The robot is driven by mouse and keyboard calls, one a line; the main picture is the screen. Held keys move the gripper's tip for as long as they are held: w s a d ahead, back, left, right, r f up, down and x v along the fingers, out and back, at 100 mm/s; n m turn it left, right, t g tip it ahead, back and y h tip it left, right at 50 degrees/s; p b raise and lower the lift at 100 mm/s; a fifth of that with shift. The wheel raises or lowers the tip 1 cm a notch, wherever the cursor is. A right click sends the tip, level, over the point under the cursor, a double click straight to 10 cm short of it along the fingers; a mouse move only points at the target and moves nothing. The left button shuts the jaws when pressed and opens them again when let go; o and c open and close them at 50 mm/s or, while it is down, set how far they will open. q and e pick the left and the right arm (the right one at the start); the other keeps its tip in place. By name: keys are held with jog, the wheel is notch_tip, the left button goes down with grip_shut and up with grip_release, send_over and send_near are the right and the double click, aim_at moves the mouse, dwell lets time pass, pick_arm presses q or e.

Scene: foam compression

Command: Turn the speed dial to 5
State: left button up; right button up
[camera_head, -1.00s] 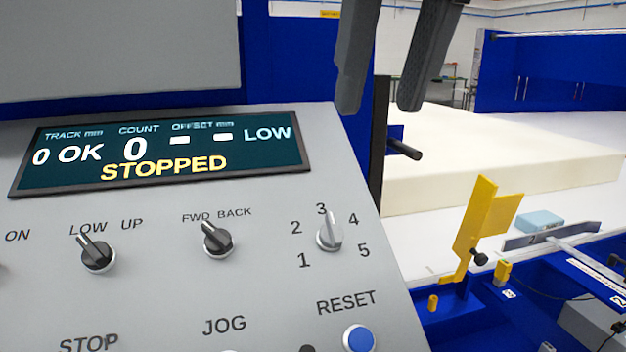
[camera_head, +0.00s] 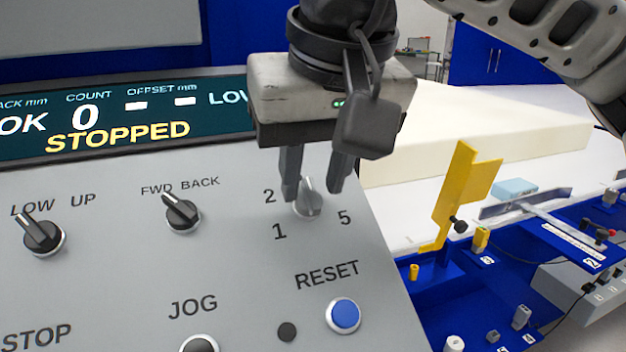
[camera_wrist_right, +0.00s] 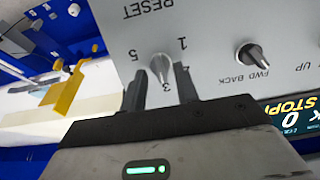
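The speed dial (camera_head: 308,200) is a small silver knob with a pointer, ringed by printed numbers on the grey panel (camera_head: 240,260). Its pointer is toward 3, as in the earlier head view. My right gripper (camera_head: 314,195) is open, with its two fingers on either side of the dial. The fingers hide the 3 and 4 in the head view. In the right wrist view the dial (camera_wrist_right: 161,66) sits between the spread fingertips, with gaps on both sides. I cannot tell whether either finger touches it. My left gripper is not in view.
The FWD BACK knob (camera_head: 183,214) and LOW UP knob (camera_head: 43,236) are left of the dial. The blue RESET button (camera_head: 344,314) is below it. The display (camera_head: 120,125) reads STOPPED. A yellow bracket (camera_head: 460,195) stands right of the panel.

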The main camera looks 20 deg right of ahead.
jog(key=shift+w+f, duration=0.2)
jog(key=shift+f, duration=0.4)
jog(key=c, duration=0.7)
jog(key=shift+o, duration=0.2)
